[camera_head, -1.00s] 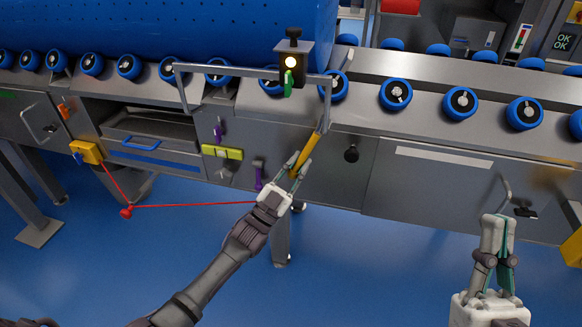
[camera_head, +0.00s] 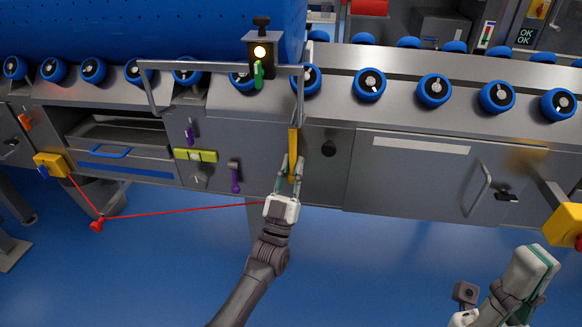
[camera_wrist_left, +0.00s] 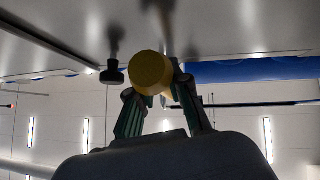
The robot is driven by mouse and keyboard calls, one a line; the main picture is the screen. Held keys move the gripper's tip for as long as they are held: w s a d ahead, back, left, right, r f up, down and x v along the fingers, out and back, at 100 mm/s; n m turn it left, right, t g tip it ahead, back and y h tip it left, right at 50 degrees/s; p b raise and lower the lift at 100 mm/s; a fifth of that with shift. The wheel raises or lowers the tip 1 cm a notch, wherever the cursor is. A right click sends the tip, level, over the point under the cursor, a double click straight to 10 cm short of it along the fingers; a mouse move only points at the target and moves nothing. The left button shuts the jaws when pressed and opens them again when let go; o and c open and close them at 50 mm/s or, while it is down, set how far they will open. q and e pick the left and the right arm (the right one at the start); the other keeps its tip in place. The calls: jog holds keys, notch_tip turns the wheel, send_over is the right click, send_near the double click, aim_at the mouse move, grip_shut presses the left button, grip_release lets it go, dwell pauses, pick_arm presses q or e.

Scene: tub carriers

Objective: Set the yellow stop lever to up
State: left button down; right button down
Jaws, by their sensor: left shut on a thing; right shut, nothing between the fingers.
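The yellow stop lever (camera_head: 293,146) is on the front of the conveyor. In the head view its yellow grip hangs down nearly vertically below the grey rail post. My left gripper (camera_head: 291,178) is shut on the lower end of the lever, coming from below. The left wrist view shows the round yellow end of the lever (camera_wrist_left: 151,72) between the two fingers of my left gripper (camera_wrist_left: 160,100). My right gripper (camera_head: 540,262) is at the lower right, shut and empty, away from the lever.
A black knob (camera_head: 328,148) sits just right of the lever. Purple levers (camera_head: 235,178) and a yellow-green bracket (camera_head: 195,155) are to its left. A red cord (camera_head: 180,211) runs along the front low down. A yellow box (camera_head: 563,225) stands out at the right. Blue floor is open below.

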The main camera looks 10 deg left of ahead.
pick_arm(q)
jog(key=shift+d+f, duration=0.15)
jog(key=c, duration=1.1)
grip_release()
jog(key=v, duration=1.2)
